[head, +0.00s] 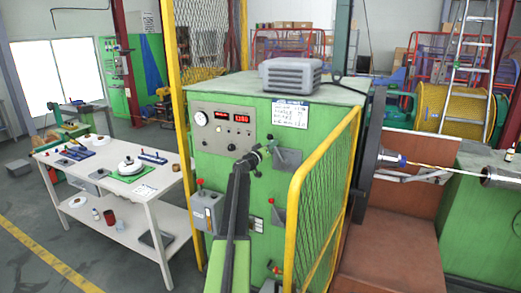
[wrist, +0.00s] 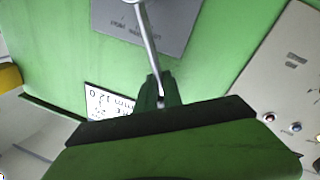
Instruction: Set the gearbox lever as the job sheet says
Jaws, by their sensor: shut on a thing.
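My gripper (head: 264,151) reaches up to the green machine cabinet and is shut on the end of a lever at a grey plate (head: 287,159). In the wrist view the lever (wrist: 148,42) is a thin silver rod running from the grey plate (wrist: 172,30) down into my gripper (wrist: 160,98); its gripped end is hidden. The plate carries lettering that is upside down and too small to read surely. A white job sheet (head: 290,114) with several dark lines is fixed above the plate; its text is not clearly legible.
A grey panel (head: 222,130) with a gauge and red displays is left of the lever. Red-knobbed levers sit on a grey box (head: 207,212) and a lower plate (head: 279,219). A yellow mesh guard (head: 322,195) stands close on the right. A white table (head: 150,190) is left.

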